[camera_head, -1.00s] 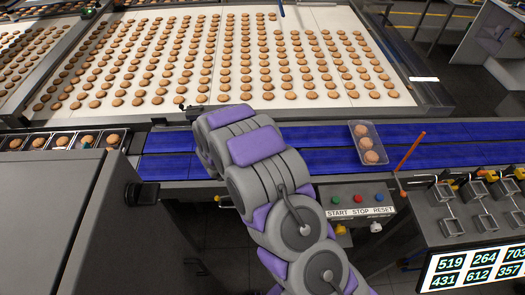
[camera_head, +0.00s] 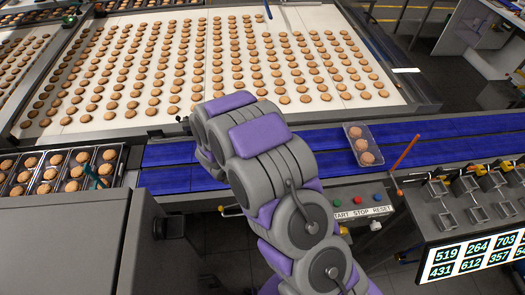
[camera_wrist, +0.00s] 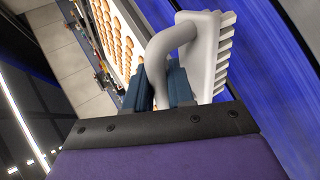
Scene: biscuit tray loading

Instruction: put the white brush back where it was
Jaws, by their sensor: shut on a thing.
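The white brush (camera_wrist: 208,55) is close up in the wrist view, with a curved handle and a row of thick bristles on its right side. My gripper (camera_wrist: 158,88) is shut on its handle between blue fingers. The brush is held in front of the blue conveyor (camera_wrist: 268,85); whether it touches the belt I cannot tell. In the head view my arm hides the gripper and the brush.
The blue conveyor (camera_head: 325,155) runs across the middle, with a clear tray (camera_head: 362,144) of three biscuits on it. A white biscuit belt (camera_head: 300,40) lies behind. Black trays (camera_head: 48,158) of biscuits stand left. A button panel (camera_head: 362,208) and an orange stick (camera_head: 406,152) are at right.

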